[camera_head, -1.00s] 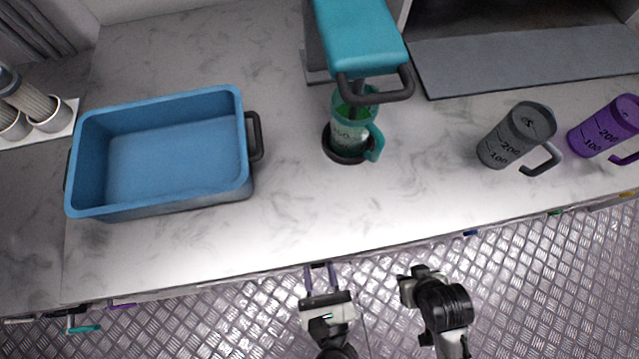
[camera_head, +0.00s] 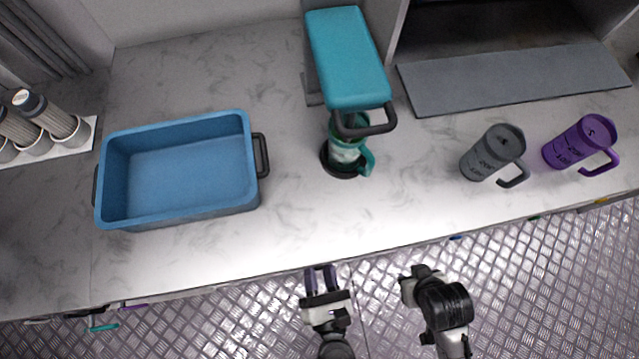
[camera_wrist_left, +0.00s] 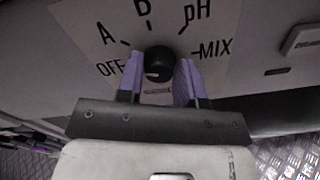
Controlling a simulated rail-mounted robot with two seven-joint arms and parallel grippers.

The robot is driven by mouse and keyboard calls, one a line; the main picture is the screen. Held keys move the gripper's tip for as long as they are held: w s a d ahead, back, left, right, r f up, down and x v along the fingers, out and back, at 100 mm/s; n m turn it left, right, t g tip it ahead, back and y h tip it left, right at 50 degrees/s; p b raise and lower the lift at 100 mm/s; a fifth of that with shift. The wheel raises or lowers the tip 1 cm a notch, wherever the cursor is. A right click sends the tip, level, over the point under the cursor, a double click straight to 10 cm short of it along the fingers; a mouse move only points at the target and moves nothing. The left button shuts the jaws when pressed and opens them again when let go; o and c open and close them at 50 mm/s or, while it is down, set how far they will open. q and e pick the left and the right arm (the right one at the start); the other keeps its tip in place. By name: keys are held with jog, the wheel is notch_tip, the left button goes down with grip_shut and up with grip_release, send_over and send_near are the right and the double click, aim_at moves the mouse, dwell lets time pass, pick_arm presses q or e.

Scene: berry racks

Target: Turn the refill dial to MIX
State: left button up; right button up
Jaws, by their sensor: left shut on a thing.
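In the left wrist view the refill dial is a round black knob (camera_wrist_left: 159,62) on a pale panel (camera_wrist_left: 215,25). The marks around it read OFF, A, a letter cut off at the top, pH and MIX (camera_wrist_left: 216,48), which is at the right. My left gripper (camera_wrist_left: 160,80) has its two purple fingers on either side of the knob, shut on it. Which mark the knob points to I cannot tell. In the head view my left gripper (camera_head: 321,270) is at the counter's front edge, and the dial is hidden there. My right gripper (camera_head: 416,275) hangs to its right, off the counter; its fingers are unclear.
On the counter (camera_head: 290,225) are a blue tray (camera_head: 180,219), a green cup (camera_head: 346,150) under a teal dispenser (camera_head: 348,60), a grey mug (camera_head: 490,155) and a purple mug (camera_head: 575,145). A light handle (camera_wrist_left: 302,40) is right of the dial panel.

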pick_arm(q)
jog(key=shift+m+p, duration=1.1)
jog(key=o, duration=0.9)
jog(key=shift+s+d+p, duration=0.2)
jog(key=shift+s+d, duration=0.2)
jog(key=shift+s, duration=1.85)
jog(key=shift+s+d+p, duration=0.15)
jog(key=shift+s+d, duration=0.25)
jog(key=shift+s, duration=1.9)
jog(key=shift+s+d+p, duration=0.2)
jog(key=shift+s+d, duration=0.2)
jog(key=shift+s, duration=1.85)
